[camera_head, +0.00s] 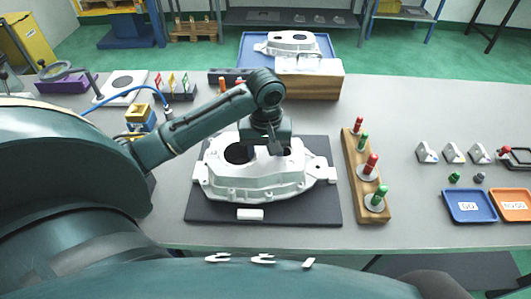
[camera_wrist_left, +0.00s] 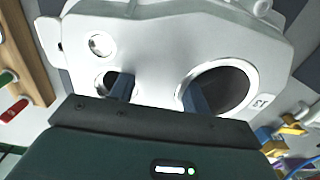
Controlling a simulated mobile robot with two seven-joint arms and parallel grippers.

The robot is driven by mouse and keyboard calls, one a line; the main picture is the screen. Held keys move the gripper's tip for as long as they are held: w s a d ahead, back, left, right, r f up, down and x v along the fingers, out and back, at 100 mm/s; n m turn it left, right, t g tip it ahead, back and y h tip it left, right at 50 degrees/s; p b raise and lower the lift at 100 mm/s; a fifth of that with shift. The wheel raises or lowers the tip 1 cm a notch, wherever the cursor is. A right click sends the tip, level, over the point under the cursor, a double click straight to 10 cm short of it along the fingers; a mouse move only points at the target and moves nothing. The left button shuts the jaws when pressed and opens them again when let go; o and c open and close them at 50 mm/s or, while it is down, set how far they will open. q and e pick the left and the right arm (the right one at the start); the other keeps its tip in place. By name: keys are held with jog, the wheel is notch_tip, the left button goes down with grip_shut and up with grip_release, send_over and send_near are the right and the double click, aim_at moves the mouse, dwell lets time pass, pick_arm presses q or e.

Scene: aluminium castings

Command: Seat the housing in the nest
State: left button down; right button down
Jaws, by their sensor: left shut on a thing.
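The housing (camera_head: 262,183) is a white casting with a large round bore and smaller holes. It is in the middle of the head view, over a dark flat plate (camera_head: 205,211); I cannot tell whether it rests fully on it. A small white block (camera_head: 250,214) is on the plate in front of the housing. My left gripper (camera_head: 265,150) points down onto the housing top. In the wrist view its fingers (camera_wrist_left: 158,92) reach into the large bore and a smaller hole, shut on the wall of the housing (camera_wrist_left: 150,60) between them. No seating features under the housing show. My right gripper is not in view.
A wooden rack (camera_head: 352,170) with red and green plugs stands close to the right of the plate. A second casting (camera_head: 291,42) is on a blue tray behind a wooden box (camera_head: 310,85). Blue (camera_head: 468,206) and orange (camera_head: 514,205) trays lie far right.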

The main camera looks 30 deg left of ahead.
aim_at(265, 153)
pick_arm(q)
jog(key=shift+f, duration=1.45)
jog(key=c, duration=0.9)
grip_release()
jog(key=o, duration=0.3)
jog(key=shift+s+f, duration=0.1)
jog(key=shift+f, duration=0.1)
jog(key=shift+r, duration=1.45)
notch_tip(265, 153, up, 11)
jog(key=shift+f, duration=0.2)
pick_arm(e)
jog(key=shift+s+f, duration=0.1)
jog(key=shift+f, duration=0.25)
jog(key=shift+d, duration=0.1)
